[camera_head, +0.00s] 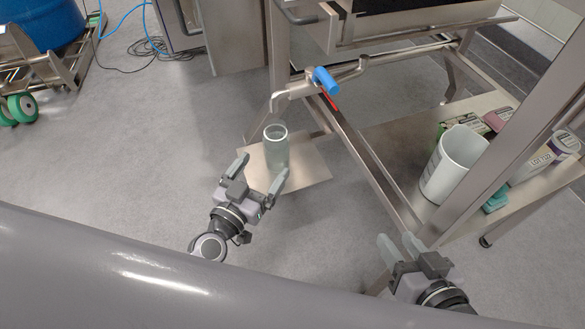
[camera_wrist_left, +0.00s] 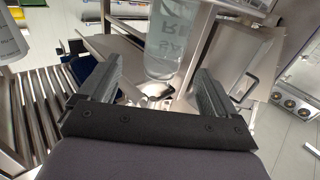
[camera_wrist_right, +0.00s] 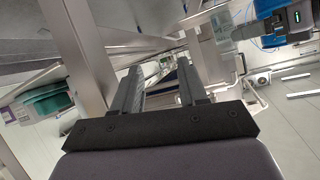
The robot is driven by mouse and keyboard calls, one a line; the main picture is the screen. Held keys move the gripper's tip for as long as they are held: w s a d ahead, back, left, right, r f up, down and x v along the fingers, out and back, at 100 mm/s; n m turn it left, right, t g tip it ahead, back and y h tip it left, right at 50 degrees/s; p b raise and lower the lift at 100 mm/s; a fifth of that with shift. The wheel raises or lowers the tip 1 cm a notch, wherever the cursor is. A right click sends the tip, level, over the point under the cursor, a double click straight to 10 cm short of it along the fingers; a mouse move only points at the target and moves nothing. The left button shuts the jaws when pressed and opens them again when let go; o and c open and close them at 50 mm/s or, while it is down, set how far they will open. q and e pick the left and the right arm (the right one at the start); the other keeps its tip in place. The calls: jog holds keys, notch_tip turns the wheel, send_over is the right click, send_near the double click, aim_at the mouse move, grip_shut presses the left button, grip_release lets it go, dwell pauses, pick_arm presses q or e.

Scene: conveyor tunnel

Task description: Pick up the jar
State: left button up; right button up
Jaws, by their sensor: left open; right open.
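The jar (camera_head: 276,148) is a clear, pale green cylinder with an open top. It stands upright on a small metal plate (camera_head: 312,165) below a tap-like spout with a blue handle. My left gripper (camera_head: 262,168) is open in the head view, with its fingers close to the near side of the jar. In the left wrist view the jar (camera_wrist_left: 176,45) shows beyond and between the open fingers (camera_wrist_left: 155,85), with lettering on it. My right gripper (camera_head: 398,243) is open and empty at the lower right, well away from the jar; its fingers (camera_wrist_right: 162,85) also show in the right wrist view.
The blue handle (camera_head: 325,80) and spout (camera_head: 283,97) are just above the jar. A metal frame leg (camera_head: 365,150) runs right of it. A white bucket (camera_head: 453,165) and several packages stand on a low shelf at right.

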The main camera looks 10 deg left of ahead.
aim_at(271, 157)
pick_arm(q)
jog(key=shift+w+d+f+b, duration=0.1)
jog(key=shift+w+f+b, duration=0.2)
jog(key=shift+f, duration=0.2)
jog(key=shift+w+f+b, duration=0.15)
jog(key=shift+w+f, duration=0.1)
jog(key=shift+f, duration=0.25)
jog(key=shift+w+y, duration=0.25)
jog(key=shift+y, duration=0.05)
jog(key=w, duration=0.1)
jog(key=w+b, duration=0.1)
jog(key=w, duration=0.1)
jog(key=w+b, duration=0.1)
jog(key=w, duration=0.1)
jog(key=shift+w+d+r, duration=0.15)
jog(key=shift+w+d, duration=0.1)
jog(key=shift+d, duration=0.15)
jog(key=shift+w+d+r, duration=0.1)
jog(key=shift+w+d, duration=0.05)
jog(key=shift+w, duration=0.45)
pick_arm(e)
jog(key=shift+w+a+f+y, duration=0.3)
jog(key=shift+a+f+y, duration=0.4)
pick_arm(q)
jog(key=c, duration=1.2)
jog(key=shift+c, duration=0.2)
jog(key=shift+r, duration=0.1)
pick_arm(e)
jog(key=shift+r, duration=0.15)
